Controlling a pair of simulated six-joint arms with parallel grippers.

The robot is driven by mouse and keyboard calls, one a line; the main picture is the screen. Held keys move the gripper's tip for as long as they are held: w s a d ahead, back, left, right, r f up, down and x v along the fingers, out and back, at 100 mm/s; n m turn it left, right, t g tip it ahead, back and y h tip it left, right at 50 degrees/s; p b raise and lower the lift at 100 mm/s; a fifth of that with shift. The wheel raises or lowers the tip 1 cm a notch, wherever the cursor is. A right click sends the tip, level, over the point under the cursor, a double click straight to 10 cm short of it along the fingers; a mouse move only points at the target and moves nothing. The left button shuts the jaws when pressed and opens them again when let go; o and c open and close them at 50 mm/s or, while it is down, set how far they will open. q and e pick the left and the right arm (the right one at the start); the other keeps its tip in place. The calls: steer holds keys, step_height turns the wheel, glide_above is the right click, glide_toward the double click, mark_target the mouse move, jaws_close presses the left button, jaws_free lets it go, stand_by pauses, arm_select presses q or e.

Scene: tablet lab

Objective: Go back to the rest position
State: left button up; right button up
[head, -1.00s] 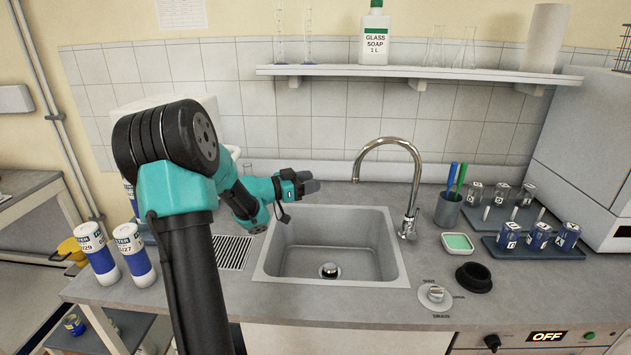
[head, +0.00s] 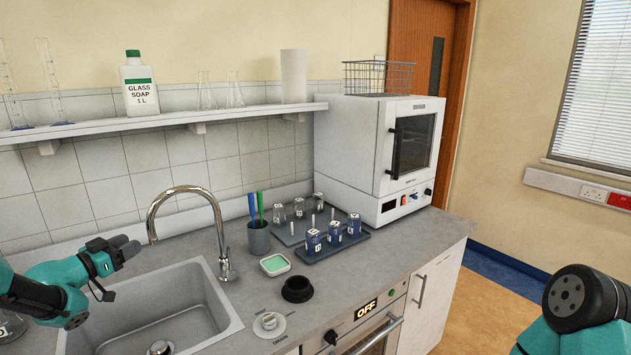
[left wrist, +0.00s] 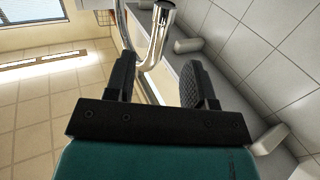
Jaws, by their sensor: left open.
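My left gripper (head: 127,247) is above the left part of the sink (head: 222,303) in the head view, to the left of the chrome tap (head: 217,222). In the left wrist view its two dark fingers (left wrist: 158,85) stand wide apart with nothing held between them. The tap's spout (left wrist: 155,35) shows beyond the fingertips there. My right arm shows only as a dark and teal joint at the lower right of the head view; its gripper is out of the frame.
Right of the sink are a pen cup (head: 258,239), a green sponge dish (head: 274,264), a black ring (head: 297,289) and trays of small jars (head: 335,247). A white oven (head: 350,150) stands at the back right. A shelf (head: 170,121) holds a soap bottle (head: 139,85).

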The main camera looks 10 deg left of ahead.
mark_target(151, 232)
arm_select(q)
steer(key=x, duration=0.7)
steer(key=shift+w+d, duration=0.15)
steer(key=shift+w, duration=0.25)
steer(key=shift+s, duration=0.15)
steer(key=v, duration=1.6)
steer(key=a+x, duration=0.1)
steer(key=x, duration=1.7)
steer(key=shift+w, duration=0.4)
